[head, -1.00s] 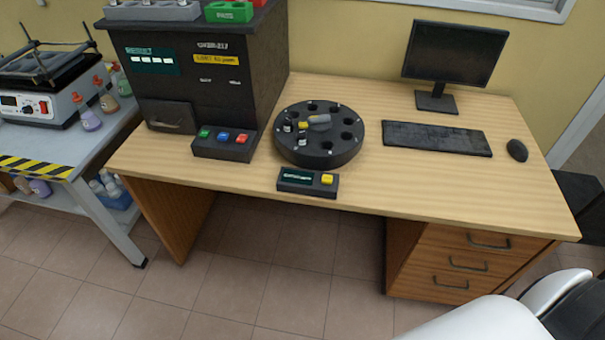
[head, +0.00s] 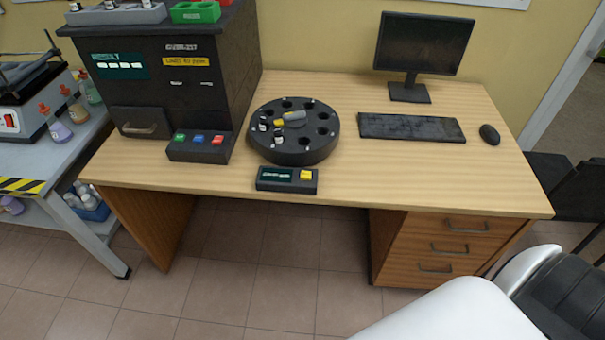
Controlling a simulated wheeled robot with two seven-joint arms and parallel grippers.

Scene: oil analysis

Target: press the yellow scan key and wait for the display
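The yellow scan key (head: 306,175) sits on the right end of a small dark box near the front edge of the desk. A small display (head: 276,174) with pale text too small to read is on the left part of the same box. Just behind it stands a round black carousel (head: 322,151) with several holes, a few small vials and a grey and yellow piece lying on top. Neither of my grippers is in view. A white and black part of my own body shows at the lower right.
A black analyser (head: 155,88) with green, blue and red buttons stands left of the carousel. A monitor (head: 423,45), keyboard (head: 412,127) and mouse (head: 489,134) are on the right of the desk (head: 400,177). Its front right is clear. A side bench (head: 50,160) stands at left.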

